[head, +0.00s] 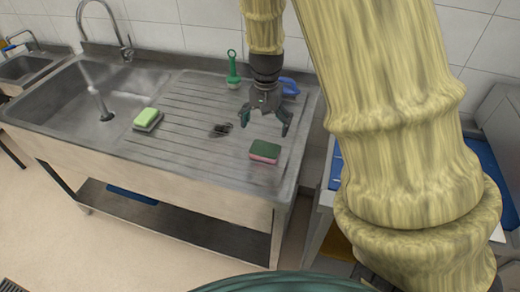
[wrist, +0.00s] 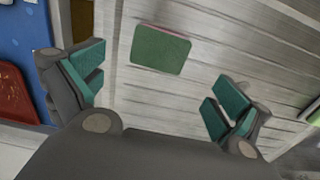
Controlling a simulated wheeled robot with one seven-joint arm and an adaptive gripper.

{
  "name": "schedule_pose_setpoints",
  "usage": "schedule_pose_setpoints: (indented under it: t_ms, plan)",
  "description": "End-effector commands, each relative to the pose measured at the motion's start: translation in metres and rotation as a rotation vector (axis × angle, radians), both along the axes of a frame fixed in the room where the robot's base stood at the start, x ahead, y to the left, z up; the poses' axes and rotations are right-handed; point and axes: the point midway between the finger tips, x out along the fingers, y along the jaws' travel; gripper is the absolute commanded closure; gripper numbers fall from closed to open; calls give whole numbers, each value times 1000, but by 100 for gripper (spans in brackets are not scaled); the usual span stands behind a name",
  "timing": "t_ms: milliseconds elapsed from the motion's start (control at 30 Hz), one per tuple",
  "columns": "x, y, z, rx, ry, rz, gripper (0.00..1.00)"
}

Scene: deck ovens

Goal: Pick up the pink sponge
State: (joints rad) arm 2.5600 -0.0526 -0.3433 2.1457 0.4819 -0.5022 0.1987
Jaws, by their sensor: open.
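The pink sponge (head: 264,152) has a dark green top layer and a pink lower side. It lies flat on the ribbed drainboard near the front right edge of the sink unit. In the wrist view the sponge (wrist: 160,50) shows its green face, with a thin pink edge along the top. My gripper (head: 265,125) is open and empty above the drainboard, behind the sponge in the head view. In the wrist view the fingers of my gripper (wrist: 160,95) are spread wide, and the sponge lies beyond them, between their lines.
A light green sponge (head: 146,115) sits on a grey holder beside the basin. A green brush (head: 233,72) and a blue item (head: 289,86) stand behind my gripper. A small dark object (head: 221,129) lies on the drainboard (head: 185,140). A blue surface (wrist: 15,50) lies beyond its edge.

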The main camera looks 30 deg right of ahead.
Motion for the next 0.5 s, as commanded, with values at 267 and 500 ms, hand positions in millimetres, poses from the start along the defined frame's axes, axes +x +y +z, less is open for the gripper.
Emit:
schedule_pose_setpoints:
  t_ms: [267, 500]
  plan:
    - [-5, -8, -26, 5, 3, -19, 0]
    - [-5, -9, -49, 4, 1, -20, 0]
